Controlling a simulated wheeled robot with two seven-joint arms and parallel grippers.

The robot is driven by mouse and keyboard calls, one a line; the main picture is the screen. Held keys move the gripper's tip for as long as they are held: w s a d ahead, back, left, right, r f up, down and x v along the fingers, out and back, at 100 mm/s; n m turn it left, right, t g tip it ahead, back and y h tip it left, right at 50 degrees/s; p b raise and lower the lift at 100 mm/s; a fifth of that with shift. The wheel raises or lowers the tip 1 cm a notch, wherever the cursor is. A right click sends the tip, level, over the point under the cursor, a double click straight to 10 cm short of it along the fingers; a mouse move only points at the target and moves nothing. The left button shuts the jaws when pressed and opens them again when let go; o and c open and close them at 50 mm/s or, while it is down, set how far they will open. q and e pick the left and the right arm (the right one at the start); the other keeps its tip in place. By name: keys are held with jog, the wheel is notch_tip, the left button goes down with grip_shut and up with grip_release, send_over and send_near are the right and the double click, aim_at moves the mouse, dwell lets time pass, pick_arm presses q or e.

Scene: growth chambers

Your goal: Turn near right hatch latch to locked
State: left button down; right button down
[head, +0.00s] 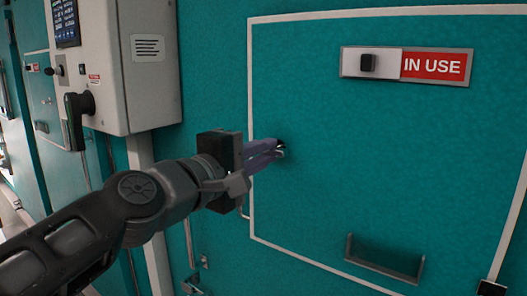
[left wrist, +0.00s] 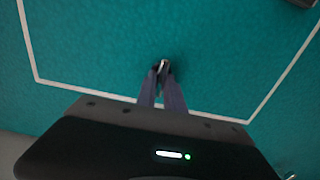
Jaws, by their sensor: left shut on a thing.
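The near hatch (head: 400,150) is a teal panel outlined in white, filling the right of the head view. Its latch (head: 281,147) is a small dark piece with a light edge near the hatch's left side. My left gripper (head: 277,149) comes in from the left and is shut on the latch. In the left wrist view the latch (left wrist: 162,66) shows between the two purple fingertips (left wrist: 162,76). The fingers hide much of the latch, so I cannot tell its turn angle. My right gripper is not in view.
A sliding sign (head: 407,66) reading IN USE is at the hatch's top, and a dark tray-like handle (head: 384,259) is low on it. A grey control box (head: 125,65) with a black lever (head: 76,118) juts out at the left, above my arm.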

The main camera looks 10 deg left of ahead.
pick_arm(q)
jog(key=c, duration=1.4)
grip_release()
jog(key=shift+c, duration=0.2)
jog(key=shift+s+a, duration=0.1)
jog(key=shift+s, duration=0.05)
jog(key=b+v, duration=0.1)
jog(key=v, duration=0.6)
jog(key=shift+s, duration=0.25)
